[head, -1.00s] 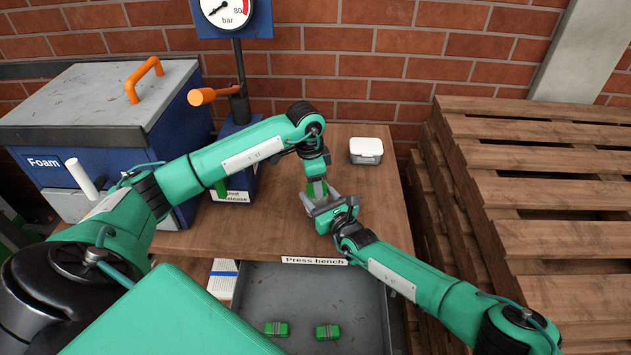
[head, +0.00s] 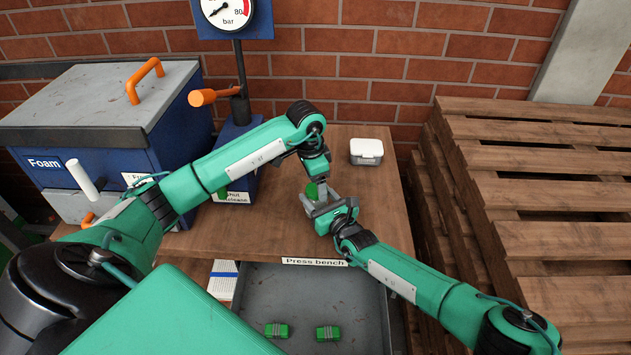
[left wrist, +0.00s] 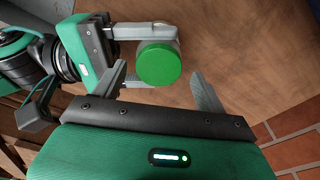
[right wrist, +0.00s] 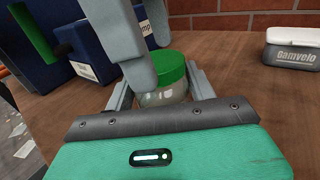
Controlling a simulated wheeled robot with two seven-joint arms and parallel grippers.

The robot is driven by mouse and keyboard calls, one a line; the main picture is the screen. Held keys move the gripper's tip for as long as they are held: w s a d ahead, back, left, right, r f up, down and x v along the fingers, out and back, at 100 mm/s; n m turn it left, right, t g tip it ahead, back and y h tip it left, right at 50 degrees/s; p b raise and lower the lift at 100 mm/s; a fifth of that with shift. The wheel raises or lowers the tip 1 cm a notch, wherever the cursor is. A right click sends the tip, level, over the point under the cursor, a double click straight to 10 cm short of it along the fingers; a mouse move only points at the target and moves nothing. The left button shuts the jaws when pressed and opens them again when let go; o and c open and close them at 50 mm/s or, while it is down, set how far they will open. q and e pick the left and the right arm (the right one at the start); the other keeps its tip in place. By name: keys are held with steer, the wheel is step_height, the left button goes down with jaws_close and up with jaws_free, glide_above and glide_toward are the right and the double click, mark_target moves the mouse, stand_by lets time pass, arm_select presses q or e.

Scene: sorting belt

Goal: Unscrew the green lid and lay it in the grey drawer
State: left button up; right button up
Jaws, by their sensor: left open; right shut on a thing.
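The green lid (left wrist: 158,64) sits on a clear jar (right wrist: 162,97) standing on the wooden bench. My right gripper (right wrist: 155,88) is shut around the jar below the lid; its fingers also show in the left wrist view. My left gripper (left wrist: 158,74) is open, with its fingers on either side of the lid and apart from it in its wrist view. In the head view the two grippers largely hide jar and lid. The grey drawer (head: 310,300) is pulled open below the bench front.
Two small green-wrapped items (head: 276,330) (head: 327,333) lie in the drawer; its middle is bare. A white-lidded grey box (head: 366,150) stands at the bench's back right. A blue gauge press (head: 238,150) and foam bin (head: 95,110) stand left, wooden pallets (head: 540,190) right.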

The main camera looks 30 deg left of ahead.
mark_target(315, 188)
arm_select(q)
steer(key=shift+r, duration=2.3)
steer(key=m, duration=0.3)
steer(key=shift+m, duration=0.3)
steer(key=m, duration=0.4)
steer(key=shift+g+h, duration=0.3)
steer(key=shift+g, duration=0.1)
steer(key=m, duration=0.4)
steer(key=shift+m+g, duration=0.3)
steer(key=shift+m, duration=0.1)
steer(key=m, duration=0.3)
steer(key=shift+m, duration=0.3)
steer(key=shift+o, duration=0.4)
step_height(315, 188, up, 6)
steer(key=d+y, duration=0.1)
steer(key=f, duration=1.1)
steer(key=shift+s+f, duration=0.2)
steer(key=shift+f, duration=0.05)
